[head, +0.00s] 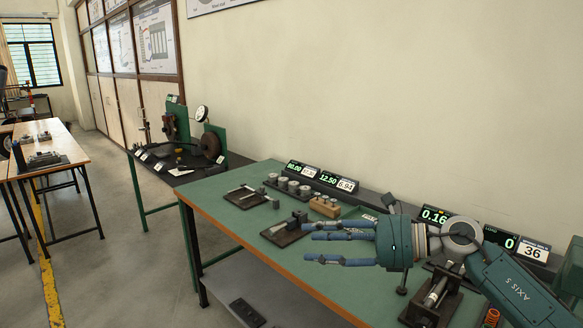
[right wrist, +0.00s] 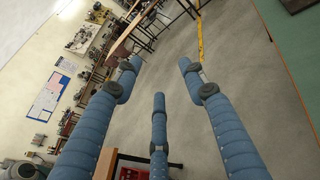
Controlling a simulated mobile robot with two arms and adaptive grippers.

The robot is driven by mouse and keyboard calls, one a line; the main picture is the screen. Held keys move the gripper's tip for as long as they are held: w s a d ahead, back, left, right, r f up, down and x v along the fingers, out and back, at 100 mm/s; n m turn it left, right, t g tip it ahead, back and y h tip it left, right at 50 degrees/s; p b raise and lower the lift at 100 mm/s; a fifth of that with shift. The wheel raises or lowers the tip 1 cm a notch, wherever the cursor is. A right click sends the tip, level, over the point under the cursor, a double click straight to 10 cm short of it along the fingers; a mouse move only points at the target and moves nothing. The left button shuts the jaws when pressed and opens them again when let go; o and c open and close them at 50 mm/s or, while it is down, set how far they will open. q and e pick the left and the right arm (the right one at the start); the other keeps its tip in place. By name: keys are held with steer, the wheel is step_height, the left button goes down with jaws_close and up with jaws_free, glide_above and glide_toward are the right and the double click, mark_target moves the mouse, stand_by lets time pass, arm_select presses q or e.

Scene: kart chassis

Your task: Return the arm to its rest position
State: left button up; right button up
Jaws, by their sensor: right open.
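My right arm comes in from the lower right in the head view, a teal link marked "AXIS 5". It ends in my right gripper (head: 314,241), a teal hand with blue segmented fingers pointing left. The fingers are spread, straight and empty. The gripper appears in front of and above the green workbench (head: 205,190); its exact height above the top is unclear. In the right wrist view the open fingers (right wrist: 160,82) have nothing between them, with grey floor beyond. My left gripper is in neither view.
Small weights (head: 288,184), a wooden block (head: 325,207), digital displays (head: 322,177) and a metal fixture (head: 432,298) stand on the bench, the fixture below my right wrist. A second table (head: 60,155) stands far left. Floor (head: 130,235) between the tables is clear.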

steer(key=a+r+m+t+y, duration=0.3)
steer(key=a+r+m+t, duration=0.15)
steer(key=m, duration=0.25)
steer(key=s+d+f+m+t+h, duration=0.1)
steer(key=d+f+m+t+h, duration=0.5)
steer(key=m, duration=0.6)
steer(key=d+f+m+t+h, duration=0.3)
steer(key=d+f+m+h, duration=0.2)
steer(key=d+m+h, duration=0.45)
steer(key=s+d+f+m+g+h, duration=0.25)
steer(key=s+f+m, duration=0.25)
steer(key=f+m, duration=0.4)
steer(key=s+d+f+m+g, duration=0.2)
steer(key=s+f+m+g, duration=0.35)
steer(key=s+f, duration=0.7)
steer(key=s+f+g, duration=0.4)
steer(key=s, duration=0.5)
steer(key=s+f+g, duration=0.3)
steer(key=s+f, duration=0.1)
steer(key=s, duration=0.5)
step_height(320, 180, down, 27)
steer(key=s+g, duration=0.2)
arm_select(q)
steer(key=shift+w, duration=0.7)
arm_select(e)
steer(key=s+d+f, duration=0.2)
steer(key=s+f, duration=1.3)
steer(key=s, duration=0.2)
steer(key=shift+f+g, duration=0.2)
steer(key=shift+g, duration=0.25)
